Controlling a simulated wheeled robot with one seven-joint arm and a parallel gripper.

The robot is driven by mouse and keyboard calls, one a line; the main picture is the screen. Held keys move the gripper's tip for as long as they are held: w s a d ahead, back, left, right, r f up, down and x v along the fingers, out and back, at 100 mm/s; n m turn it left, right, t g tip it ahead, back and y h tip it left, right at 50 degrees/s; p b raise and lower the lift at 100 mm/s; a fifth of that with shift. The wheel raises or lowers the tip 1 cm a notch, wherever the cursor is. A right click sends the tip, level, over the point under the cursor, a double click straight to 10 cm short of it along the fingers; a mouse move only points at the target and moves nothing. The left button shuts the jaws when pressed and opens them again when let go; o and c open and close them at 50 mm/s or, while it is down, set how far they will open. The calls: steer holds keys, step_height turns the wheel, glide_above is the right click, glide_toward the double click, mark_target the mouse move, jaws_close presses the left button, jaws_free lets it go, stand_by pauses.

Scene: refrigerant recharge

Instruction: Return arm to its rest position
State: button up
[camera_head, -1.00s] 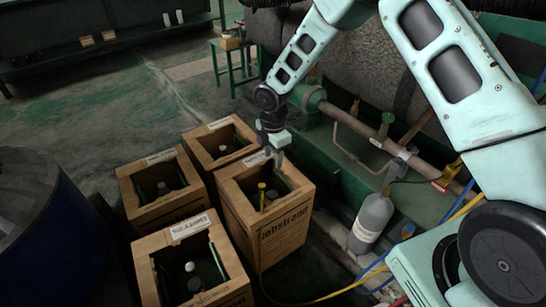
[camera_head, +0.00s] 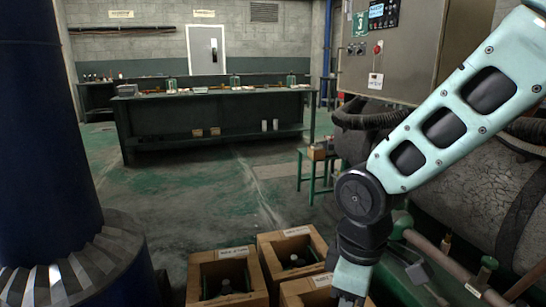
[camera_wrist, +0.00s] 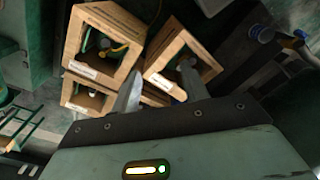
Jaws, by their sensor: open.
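My arm enters the head view from the right and bends down at a dark wrist joint. My gripper (camera_wrist: 160,92) shows in the wrist view with its two fingers spread apart and nothing between them. It is above the open cardboard boxes, apart from them as far as I can tell. In the head view only the pale green end of the wrist shows at the bottom edge; the fingertips are out of frame there.
Open boxes hold dark bottles: one at the lower left (camera_head: 193,276), one beside it (camera_head: 265,241), one partly behind my wrist (camera_head: 290,290). A blue column (camera_head: 45,120) stands left. A long workbench (camera_head: 130,115) and a green stool (camera_head: 312,180) stand behind. Machinery fills the right.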

steer(key=s+d+r+m, duration=0.1)
steer(key=s+r+m, duration=0.1)
steer(key=s, duration=0.4)
steer(key=s+d+r+m, duration=0.1)
steer(key=s+r+m, duration=0.15)
steer(key=s, duration=0.45)
step_height(320, 180, up, 18)
steer(key=p, duration=1.9)
steer(key=shift+r, duration=0.15)
steer(key=shift+w+m, duration=0.1)
steer(key=shift+m, duration=0.15)
